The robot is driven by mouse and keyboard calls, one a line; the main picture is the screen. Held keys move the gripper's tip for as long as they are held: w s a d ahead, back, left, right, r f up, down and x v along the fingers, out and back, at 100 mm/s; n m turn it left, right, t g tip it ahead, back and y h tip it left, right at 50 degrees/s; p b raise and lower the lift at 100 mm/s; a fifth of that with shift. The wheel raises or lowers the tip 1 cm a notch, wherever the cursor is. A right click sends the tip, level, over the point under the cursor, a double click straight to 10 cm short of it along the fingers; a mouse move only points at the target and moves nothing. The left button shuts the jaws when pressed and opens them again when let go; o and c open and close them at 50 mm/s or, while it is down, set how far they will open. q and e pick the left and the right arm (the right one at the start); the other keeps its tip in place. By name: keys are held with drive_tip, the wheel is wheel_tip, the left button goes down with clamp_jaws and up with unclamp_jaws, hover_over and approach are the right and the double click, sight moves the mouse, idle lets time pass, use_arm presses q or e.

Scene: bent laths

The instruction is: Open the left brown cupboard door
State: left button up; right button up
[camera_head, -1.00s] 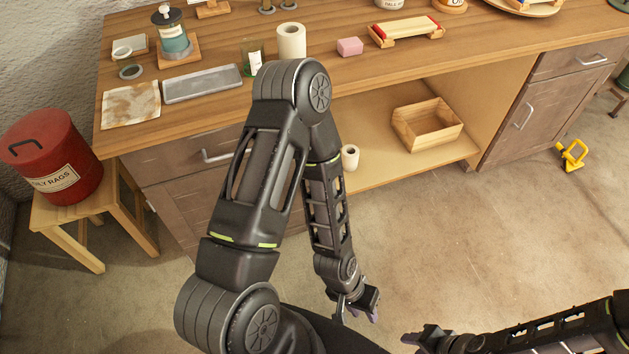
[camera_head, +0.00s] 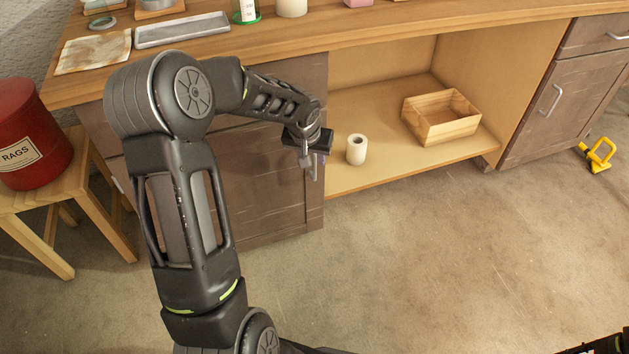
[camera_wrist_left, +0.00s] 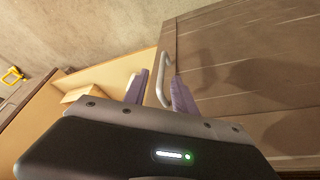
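The left brown cupboard door (camera_head: 268,195) is shut below the worktop, partly hidden behind my left arm. Its pale bar handle (camera_wrist_left: 162,82) shows in the left wrist view near the door edge beside the open shelf. My left gripper (camera_head: 314,172) is at that edge of the door, with its fingers pointing down in the head view. In the left wrist view the purple fingers (camera_wrist_left: 160,92) are apart, with the handle showing in the gap between them. I cannot tell whether they touch it. My right gripper is out of view.
The open shelf (camera_head: 375,178) right of the door holds a paper roll (camera_head: 356,150) and a wooden crate (camera_head: 440,117). A stool (camera_head: 35,215) with a red rags bin (camera_head: 28,135) stands at the left. The floor in front is clear.

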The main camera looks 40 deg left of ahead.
sight(314, 164)
use_arm(q)
drive_tip(key=shift+a+r, duration=0.15)
drive_tip(key=shift+a, duration=0.1)
drive_tip(key=b+x, duration=0.2)
drive_tip(key=x, duration=0.6)
clamp_jaws()
idle(0.5)
drive_tip(key=shift+s, duration=0.1)
idle(0.9)
